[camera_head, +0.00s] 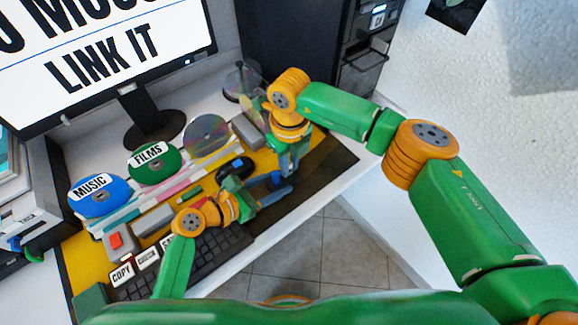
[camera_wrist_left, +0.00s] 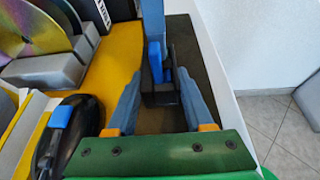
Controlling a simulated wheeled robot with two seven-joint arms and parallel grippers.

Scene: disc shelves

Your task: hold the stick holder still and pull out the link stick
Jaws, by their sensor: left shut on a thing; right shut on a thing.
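The stick holder (camera_wrist_left: 161,97) is a small black block on the dark mat, in the middle of the left wrist view. My left gripper (camera_wrist_left: 160,75) has its two blue-grey fingers on either side of it and is shut on it. The blue link stick (camera_wrist_left: 156,60) stands at the holder; how deep it sits in it cannot be told. My right gripper (camera_head: 286,168) points down from above and is shut on the stick, one finger hiding part of it. In the head view the blue stick (camera_head: 277,180) shows small between the two grippers (camera_head: 284,188).
A monitor (camera_head: 105,60) is at the back left. The desk's front edge is close on the right.

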